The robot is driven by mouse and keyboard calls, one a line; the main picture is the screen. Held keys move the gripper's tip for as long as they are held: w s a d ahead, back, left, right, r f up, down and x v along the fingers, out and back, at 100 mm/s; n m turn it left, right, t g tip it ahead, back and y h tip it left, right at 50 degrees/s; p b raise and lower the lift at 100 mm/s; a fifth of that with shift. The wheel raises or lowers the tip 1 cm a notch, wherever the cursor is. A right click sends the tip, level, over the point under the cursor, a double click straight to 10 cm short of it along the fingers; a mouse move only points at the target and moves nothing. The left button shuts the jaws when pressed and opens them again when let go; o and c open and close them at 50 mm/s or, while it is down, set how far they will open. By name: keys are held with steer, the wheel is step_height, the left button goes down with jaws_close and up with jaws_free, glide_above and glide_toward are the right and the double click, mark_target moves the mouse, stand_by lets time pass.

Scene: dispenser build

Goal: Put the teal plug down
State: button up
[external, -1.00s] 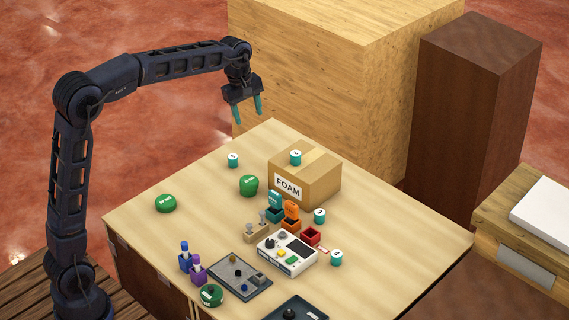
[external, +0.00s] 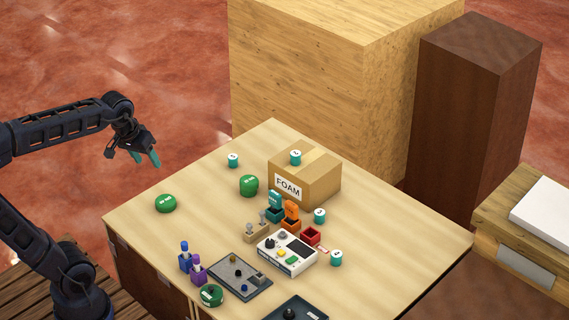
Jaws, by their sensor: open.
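The teal plug (external: 274,199) stands upright in a teal holder on the table (external: 197,229), right beside an orange plug (external: 291,211) in its own holder. My gripper (external: 147,160) is open, with its teal fingertips apart and nothing between them. It hangs in the air off the table's left edge, well to the left of the teal plug and touching nothing.
A FOAM cardboard box (external: 318,185) stands behind the plugs. A white control box (external: 287,255), a red holder (external: 311,235), green pieces (external: 249,185), blue and purple pieces (external: 197,270) and a dark tray (external: 239,277) are around. The table's left part is mostly clear.

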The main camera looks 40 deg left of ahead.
steer(key=s+f+m, duration=0.3)
steer(key=s+f, duration=0.2)
steer(key=s, duration=0.4)
steer(key=shift+a+f+m+t, duration=0.3)
steer(key=shift+a+f+t, duration=0.1)
steer(key=shift+a, duration=0.05)
steer(key=shift+o, duration=0.5)
